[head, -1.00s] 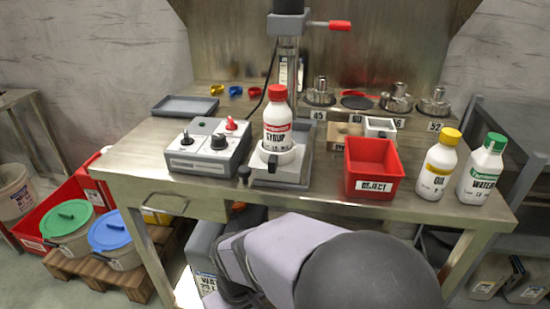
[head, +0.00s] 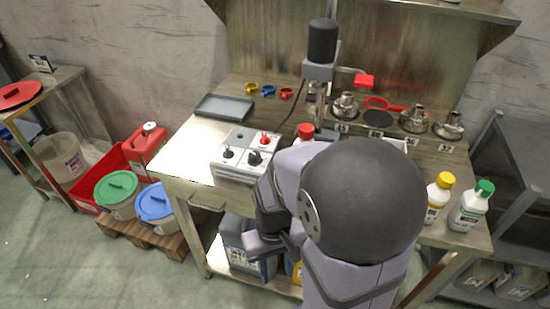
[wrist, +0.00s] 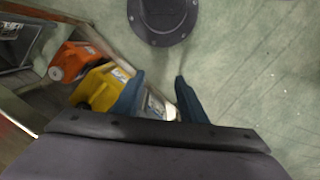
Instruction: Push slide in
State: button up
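The slide under the press (head: 320,72) is hidden behind my arm in the head view. Only the red cap (head: 305,130) of the syrup bottle shows above my arm; its seat on the slide is hidden. In the wrist view my gripper (wrist: 159,76) has its two blue fingers apart with nothing between them. It points down towards the floor and the lower shelf in front of the bench, away from the slide. The slide is not in the wrist view.
A control box (head: 232,172) stands left of the press and a grey tray (head: 224,107) behind it. Bottles with yellow (head: 445,179) and green (head: 485,186) caps stand at the right.

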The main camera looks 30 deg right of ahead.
jog(key=w+d+r+m+p, duration=0.1)
jog(key=w+d+r+p, duration=0.1)
jog(key=r+p, duration=0.65)
jog(key=w+d+r+p, duration=0.1)
jog(key=w+r+p, duration=0.1)
jog(key=r+p, duration=0.65)
jog(key=shift+n+t, duration=0.7)
jog(key=shift+n, duration=0.1)
jog(key=w+d+r, duration=0.1)
jog(key=w, duration=0.2)
jog(key=w+d+r, duration=0.1)
jog(key=w+r, duration=0.1)
jog(key=w, duration=0.1)
jog(key=w+d+r+p, duration=0.1)
jog(key=w, duration=0.2)
jog(key=shift+w+d+r, duration=0.2)
jog(key=shift+d, duration=0.05)
jog(key=shift+s+a+n, duration=0.1)
jog(key=shift+s+n, duration=0.2)
jog(key=shift+n, duration=0.2)
jog(key=shift+f+p, duration=1.05)
jog(key=shift+f, duration=2.7)
jog(key=shift+c, duration=0.5)
grip_shut()
